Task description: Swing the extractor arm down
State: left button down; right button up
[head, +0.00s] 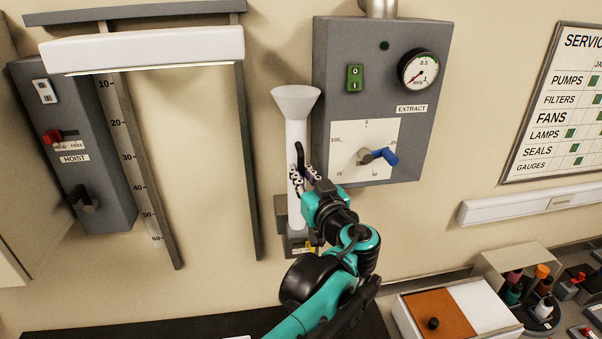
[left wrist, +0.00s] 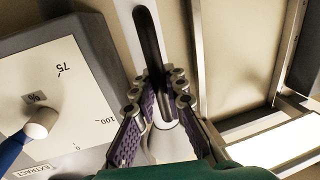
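The extractor arm (head: 297,130) is a white tube with a flared funnel at its top. It stands upright against the wall on a grey base, with a dark bar handle on its side. The handle (left wrist: 150,45) also shows in the left wrist view. My left gripper (head: 303,172) is at the handle's lower part. In the left wrist view its two purple-padded fingers (left wrist: 158,92) stand on either side of the handle, apart from each other; contact is hard to tell. The tube's lower part is partly hidden behind my gripper. My right gripper is not in view.
A grey extract panel (head: 330,100) with gauge, green switch and blue-handled dial (head: 380,156) is close on the right. A hoist unit (head: 85,160) and lit hood (head: 145,50) are on the left. A tray (head: 480,305) and small bottles (head: 543,310) lie lower right.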

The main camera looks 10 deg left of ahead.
pick_arm(q)
jog(key=s+d+f+n+t+y+b, duration=0.1)
jog(key=s+d+f+t+y+b, duration=0.1)
jog(key=s+f+b, duration=0.2)
jog(key=s+d+f+n+t+y+b, duration=0.1)
jog(key=s+f+t+y+b, duration=0.1)
jog(key=s+b, duration=0.5)
notch_tip(320, 180, down, 2)
jog(key=t+b, duration=0.1)
jog(key=b, duration=0.3)
jog(key=shift+s+d, duration=0.2)
jog(key=shift+d, duration=0.15)
jog(key=c, duration=1.5)
grip_release()
jog(key=shift+c, duration=0.2)
jog(key=v, duration=1.2)
jog(key=shift+f, duration=0.3)
jog(key=shift+w+a, duration=0.1)
jog(key=shift+w, duration=0.05)
jog(key=shift+c, duration=0.3)
